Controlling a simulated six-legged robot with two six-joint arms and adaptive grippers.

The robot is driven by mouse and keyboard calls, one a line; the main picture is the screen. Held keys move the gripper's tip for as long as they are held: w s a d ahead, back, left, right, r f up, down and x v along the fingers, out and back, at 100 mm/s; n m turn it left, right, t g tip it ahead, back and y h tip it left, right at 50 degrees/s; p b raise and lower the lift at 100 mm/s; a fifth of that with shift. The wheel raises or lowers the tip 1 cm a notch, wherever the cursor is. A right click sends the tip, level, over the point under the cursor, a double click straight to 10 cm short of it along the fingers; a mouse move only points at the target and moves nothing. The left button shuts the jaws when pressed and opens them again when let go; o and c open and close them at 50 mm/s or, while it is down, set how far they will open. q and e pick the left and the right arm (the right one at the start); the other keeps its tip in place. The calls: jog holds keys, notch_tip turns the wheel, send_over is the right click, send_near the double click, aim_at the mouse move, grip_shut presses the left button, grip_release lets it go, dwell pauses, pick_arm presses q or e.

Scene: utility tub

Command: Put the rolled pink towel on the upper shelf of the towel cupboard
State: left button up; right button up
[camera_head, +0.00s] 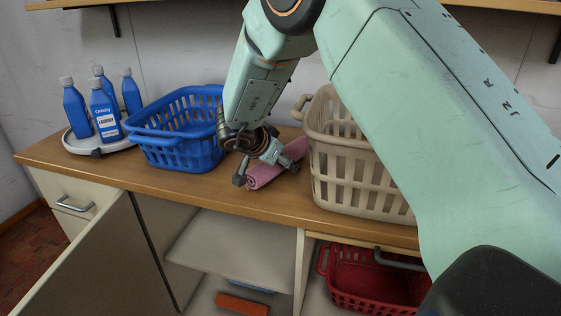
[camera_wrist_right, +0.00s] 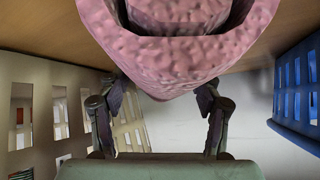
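The rolled pink towel (camera_head: 263,177) lies on the wooden counter between the blue and beige baskets. In the right wrist view the towel (camera_wrist_right: 190,62) fills the top centre, close to the camera. My right gripper (camera_head: 267,172) is over the towel with its fingers spread, one on each side of the roll. The fingertips are partly hidden by the towel in the wrist view, so contact cannot be told. Below the counter is an open cupboard with a pale upper shelf (camera_head: 235,250), which looks bare where visible. My left gripper is not in view.
A blue basket (camera_head: 170,155) stands left of the towel, a beige basket (camera_head: 350,185) close on its right. Blue bottles (camera_head: 104,112) stand on a round tray. The cupboard door (camera_head: 95,262) hangs open at lower left. A red basket (camera_head: 365,277) sits below right.

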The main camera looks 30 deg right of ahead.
jog(key=c, duration=1.1)
